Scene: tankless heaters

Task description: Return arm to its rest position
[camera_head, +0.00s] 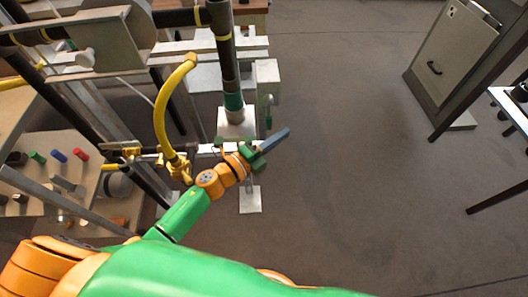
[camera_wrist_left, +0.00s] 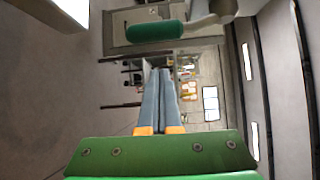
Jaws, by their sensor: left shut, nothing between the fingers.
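My left arm, green and orange, reaches up from the bottom of the head view. My left gripper (camera_head: 274,140) is at its end, with blue-grey fingers pointing up and to the right over bare floor. In the left wrist view the two long fingers (camera_wrist_left: 164,95) lie together with nothing between them, so the gripper is shut and empty. It is to the right of a yellow hose (camera_head: 162,110) and below a dark vertical pipe (camera_head: 228,65); contact with the fixture is not visible. My right gripper does not show.
Metal frames and pipes fill the left, beside a panel with colored knobs (camera_head: 58,155). A grey box (camera_head: 267,78) stands by the vertical pipe. A grey cabinet (camera_head: 455,55) is at upper right, with a white table (camera_head: 508,105) at the right edge. The middle floor is clear.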

